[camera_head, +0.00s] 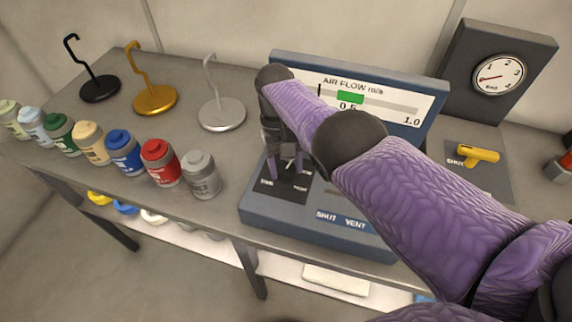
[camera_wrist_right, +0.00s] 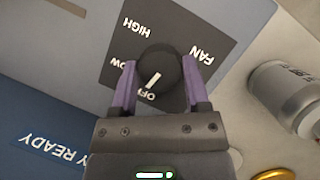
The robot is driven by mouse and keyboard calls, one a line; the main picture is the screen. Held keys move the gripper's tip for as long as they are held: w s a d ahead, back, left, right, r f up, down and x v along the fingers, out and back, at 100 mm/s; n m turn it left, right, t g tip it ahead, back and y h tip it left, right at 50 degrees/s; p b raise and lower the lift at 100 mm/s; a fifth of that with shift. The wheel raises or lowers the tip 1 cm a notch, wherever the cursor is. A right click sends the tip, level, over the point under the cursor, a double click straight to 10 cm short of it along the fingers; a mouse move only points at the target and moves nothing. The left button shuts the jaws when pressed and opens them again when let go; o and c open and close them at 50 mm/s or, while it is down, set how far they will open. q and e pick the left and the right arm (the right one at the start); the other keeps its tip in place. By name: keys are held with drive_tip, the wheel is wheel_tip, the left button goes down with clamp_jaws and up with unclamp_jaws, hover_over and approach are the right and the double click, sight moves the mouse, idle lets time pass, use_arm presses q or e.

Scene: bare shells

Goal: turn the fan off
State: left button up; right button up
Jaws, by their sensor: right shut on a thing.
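The fan knob (camera_wrist_right: 165,62) is round and black, on a dark plate (camera_wrist_right: 125,40) marked FAN, HIGH, LOW and OFF. Its white pointer line points close to OFF in the wrist view. My right gripper (camera_wrist_right: 158,85) is shut on the knob, with one purple finger on each side. In the head view my right gripper (camera_head: 285,168) reaches down to the blue-grey console (camera_head: 262,215), and its fingers hide most of the knob. The AIR FLOW gauge (camera_head: 400,103) shows a black needle left of its green band. My left gripper is not in view.
A row of paint bottles, including a red one (camera_head: 160,162) and a grey one (camera_head: 200,175), stands left of the console. Hooked stands, one gold (camera_head: 155,100), are behind them. A yellow handle (camera_head: 477,155) and a dial box (camera_head: 480,50) are at the right.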

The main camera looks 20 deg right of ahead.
drive_tip(key=shift+n+h, duration=0.4)
drive_tip(key=shift+n, duration=0.5)
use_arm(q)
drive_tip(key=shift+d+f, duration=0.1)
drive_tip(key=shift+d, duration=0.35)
use_arm(e)
drive_tip(key=shift+n, duration=0.3)
drive_tip(key=o, duration=1.3)
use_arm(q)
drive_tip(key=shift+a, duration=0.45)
use_arm(e)
drive_tip(key=shift+r, duration=0.1)
